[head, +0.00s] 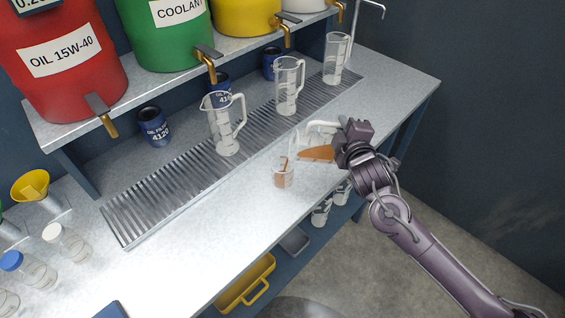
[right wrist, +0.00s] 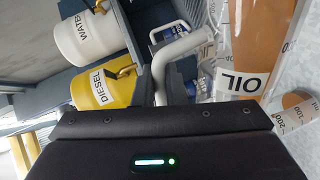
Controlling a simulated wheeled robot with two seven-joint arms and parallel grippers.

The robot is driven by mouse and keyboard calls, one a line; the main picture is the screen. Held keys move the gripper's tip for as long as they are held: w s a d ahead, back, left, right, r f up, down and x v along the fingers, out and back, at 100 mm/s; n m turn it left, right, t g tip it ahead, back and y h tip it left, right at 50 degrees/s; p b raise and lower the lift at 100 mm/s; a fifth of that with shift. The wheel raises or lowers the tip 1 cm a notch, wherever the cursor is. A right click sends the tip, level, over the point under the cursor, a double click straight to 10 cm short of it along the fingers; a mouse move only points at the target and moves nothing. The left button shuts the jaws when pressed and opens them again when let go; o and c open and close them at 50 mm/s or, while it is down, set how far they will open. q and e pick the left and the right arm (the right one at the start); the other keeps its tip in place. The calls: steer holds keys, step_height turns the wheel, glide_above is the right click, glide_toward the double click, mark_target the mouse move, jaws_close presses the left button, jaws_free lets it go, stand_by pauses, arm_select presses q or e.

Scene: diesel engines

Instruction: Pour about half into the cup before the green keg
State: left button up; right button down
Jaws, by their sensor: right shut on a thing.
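My right gripper (head: 345,143) is shut on the handle of a clear jug (head: 321,133), tilted far over to the left. Orange-brown liquid (head: 317,153) lies along its lower side. In the right wrist view the jug carries an OIL label (right wrist: 240,81). A small clear cup (head: 283,174) stands on the bench just below and left of the jug's mouth. It holds brown liquid, and a thin brown streak shows above that liquid. The cup also shows in the right wrist view (right wrist: 298,108). The green keg (head: 168,40), labelled COOLANT, stands on the shelf. My left gripper is out of view.
Several clear jugs, one here (head: 226,125), stand on the ribbed drip grate (head: 160,195) behind the cup. A red keg (head: 65,65) and a yellow keg (head: 247,15) flank the green one. Bottles (head: 65,243) stand at left.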

steer(key=shift+a+r, duration=0.35)
steer(key=shift+a, duration=0.05)
stand_by(1.4)
